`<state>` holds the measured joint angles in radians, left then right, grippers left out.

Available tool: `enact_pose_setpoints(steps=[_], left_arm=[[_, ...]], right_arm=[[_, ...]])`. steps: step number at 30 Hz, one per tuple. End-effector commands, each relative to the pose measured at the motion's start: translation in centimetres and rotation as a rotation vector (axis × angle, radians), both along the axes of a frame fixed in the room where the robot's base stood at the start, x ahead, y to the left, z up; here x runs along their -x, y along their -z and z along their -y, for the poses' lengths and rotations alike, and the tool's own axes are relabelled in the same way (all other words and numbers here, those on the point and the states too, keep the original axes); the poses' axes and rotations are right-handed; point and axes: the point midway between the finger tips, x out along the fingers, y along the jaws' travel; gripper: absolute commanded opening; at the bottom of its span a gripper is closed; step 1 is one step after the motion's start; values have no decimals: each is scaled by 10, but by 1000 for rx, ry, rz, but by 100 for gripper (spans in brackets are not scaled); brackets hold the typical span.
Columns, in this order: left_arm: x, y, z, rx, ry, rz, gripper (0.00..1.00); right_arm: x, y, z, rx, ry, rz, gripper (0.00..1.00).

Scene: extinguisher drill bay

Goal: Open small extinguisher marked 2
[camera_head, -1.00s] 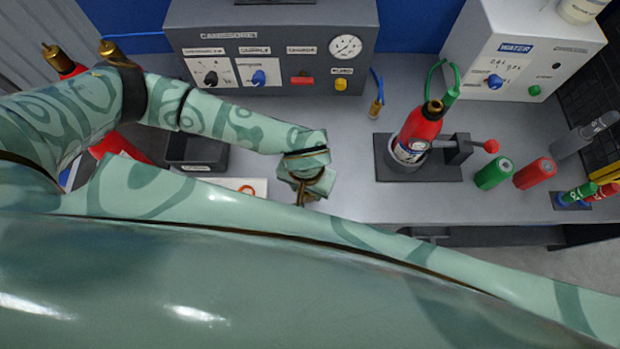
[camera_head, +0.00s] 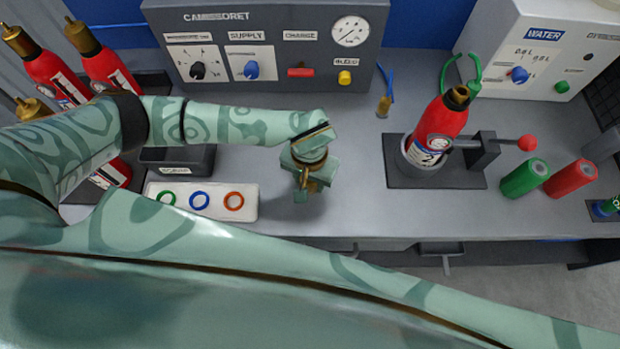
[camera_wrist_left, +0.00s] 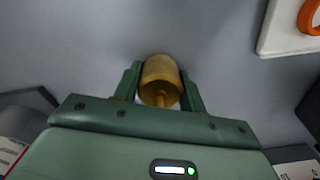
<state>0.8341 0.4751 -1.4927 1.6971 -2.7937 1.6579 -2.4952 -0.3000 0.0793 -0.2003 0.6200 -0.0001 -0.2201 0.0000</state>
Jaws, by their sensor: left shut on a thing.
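The small red extinguisher marked 2 (camera_head: 436,130) stands in the round holder of a dark clamp (camera_head: 400,170) on the bench. Its neck ends in a brass collar (camera_head: 459,95) with a dark opening and no valve head on it. My left gripper (camera_head: 306,186) is well to the left of it, above the bench and pointing down. In the left wrist view it is shut on a brass valve piece (camera_wrist_left: 160,82), a thick cylinder with a thinner stem. This piece is largely hidden in the head view. My right gripper is not in view.
A white tray (camera_head: 243,213) with green, blue and orange rings lies left of the gripper, beside a dark bin (camera_head: 205,160). Red extinguishers stand at far left. Control boxes line the back.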

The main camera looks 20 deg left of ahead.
Motion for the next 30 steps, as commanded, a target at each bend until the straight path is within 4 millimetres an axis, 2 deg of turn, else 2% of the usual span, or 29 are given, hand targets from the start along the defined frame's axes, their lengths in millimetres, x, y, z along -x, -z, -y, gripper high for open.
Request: enact_pose_setpoints(steps=[5, 6, 7, 8, 15, 19, 30], left_arm=[[0, 2, 0, 0, 0, 0, 14], [0, 2, 0, 0, 0, 0, 52], [0, 2, 0, 0, 0, 0, 61], [0, 2, 0, 0, 0, 0, 63], [0, 1, 0, 0, 0, 0, 63], [-1, -8, 0, 1, 1, 3, 63], [-1, -90, 0, 1, 2, 5, 63]], right_arm=[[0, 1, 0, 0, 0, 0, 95], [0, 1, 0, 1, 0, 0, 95], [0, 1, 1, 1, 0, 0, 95], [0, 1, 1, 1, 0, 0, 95], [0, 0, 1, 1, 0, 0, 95], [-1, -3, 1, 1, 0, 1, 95], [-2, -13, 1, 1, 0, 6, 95]])
